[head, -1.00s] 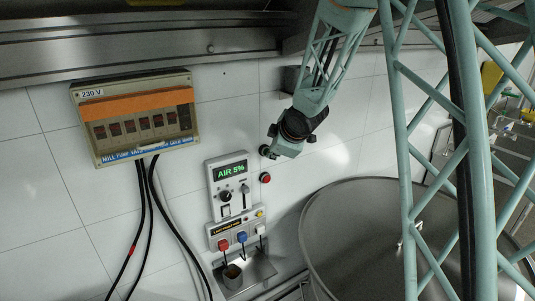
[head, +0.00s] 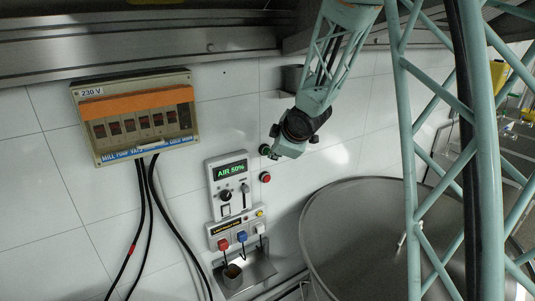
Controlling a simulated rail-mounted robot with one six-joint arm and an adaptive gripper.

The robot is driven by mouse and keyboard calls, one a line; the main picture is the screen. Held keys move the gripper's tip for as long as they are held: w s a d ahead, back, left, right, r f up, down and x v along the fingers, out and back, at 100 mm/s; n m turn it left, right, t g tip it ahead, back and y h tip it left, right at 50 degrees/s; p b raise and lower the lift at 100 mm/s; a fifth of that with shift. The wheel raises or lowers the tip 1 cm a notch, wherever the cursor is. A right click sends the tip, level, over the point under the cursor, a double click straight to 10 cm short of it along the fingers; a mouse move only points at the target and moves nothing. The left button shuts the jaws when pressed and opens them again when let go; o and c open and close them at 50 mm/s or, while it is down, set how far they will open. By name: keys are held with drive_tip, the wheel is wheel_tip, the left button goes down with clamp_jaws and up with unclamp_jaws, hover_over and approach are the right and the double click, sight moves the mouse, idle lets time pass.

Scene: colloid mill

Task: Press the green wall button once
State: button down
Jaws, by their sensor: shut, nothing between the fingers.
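The green wall button (head: 264,150) is on the white tiled wall, above a red button (head: 265,177). It is small and partly covered by my gripper. My gripper (head: 273,155) is shut and empty, with its tip right beside the green button in the picture. I cannot tell whether the tip touches it. My arm comes down from the top.
A control box (head: 229,202) left of the buttons has a green-lit display (head: 231,170) reading about AIR 50%. A breaker box (head: 135,154) with dark cables is further left. A large round steel vessel (head: 365,230) stands at lower right.

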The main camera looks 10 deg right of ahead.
drive_tip(key=shift+s+d, duration=0.15)
drive_tip(key=shift+s, duration=0.2)
idle(0.3)
drive_tip(key=shift+s+d+b, duration=0.15)
drive_tip(key=shift+s+d, duration=0.1)
drive_tip(key=shift+s, duration=0.5)
drive_tip(key=shift+s+d+b, duration=0.2)
drive_tip(key=shift+s+d, duration=0.1)
drive_tip(key=shift+s, duration=0.45)
drive_tip(key=shift+s+d+b, duration=0.15)
drive_tip(key=shift+s+d, duration=0.1)
drive_tip(key=shift+s, duration=0.5)
drive_tip(key=s+d+r+m+g+h+b, duration=0.1)
drive_tip(key=s+d+r+m+h+b, duration=0.25)
drive_tip(key=s, duration=0.95)
drive_tip(key=s+d+r+m+g+y+b, duration=0.15)
drive_tip(key=s+m+b, duration=0.4)
drive_tip(key=s, duration=0.75)
drive_tip(key=s+a+f+m+b, duration=0.1)
drive_tip(key=s+a+f+b, duration=0.1)
drive_tip(key=s, duration=0.7)
drive_tip(key=s+a+f+m+g+b, duration=0.1)
drive_tip(key=s+a+f+m+b, duration=0.1)
drive_tip(key=s, duration=0.8)
drive_tip(key=s+a+f+m+g+b, duration=0.1)
drive_tip(key=s+f+b, duration=0.3)
drive_tip(key=s, duration=0.6)
drive_tip(key=shift+a+m+y+b, duration=0.3)
drive_tip(key=shift+a+m, duration=0.2)
drive_tip(key=shift+m, duration=0.1)
